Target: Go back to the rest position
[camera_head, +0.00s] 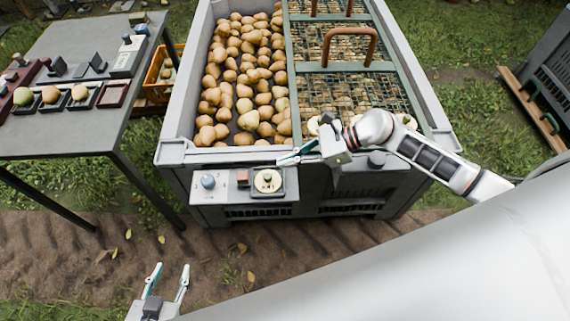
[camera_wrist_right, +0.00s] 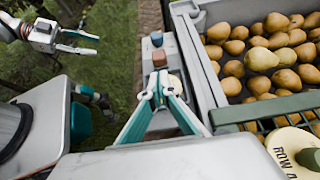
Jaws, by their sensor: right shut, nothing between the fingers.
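My right gripper (camera_head: 284,161) hangs over the front edge of the big grey bin, just above the small front shelf. Its teal fingers are shut and empty. In the right wrist view its fingertips (camera_wrist_right: 161,80) meet in front of a round cream disc on that shelf, partly hidden by them. My left gripper (camera_head: 171,268) is low at the bottom left of the head view, over bare soil, with its fingers apart and nothing between them. It also shows at the upper left of the right wrist view (camera_wrist_right: 93,43).
The grey bin (camera_head: 182,100) holds many pears, its right half under a green mesh lid (camera_head: 352,90). The shelf (camera_head: 225,195) carries a blue knob, a reddish block and a cream disc (camera_head: 267,181). A grey table (camera_head: 90,130) with pears on trays stands left; soil in front is clear.

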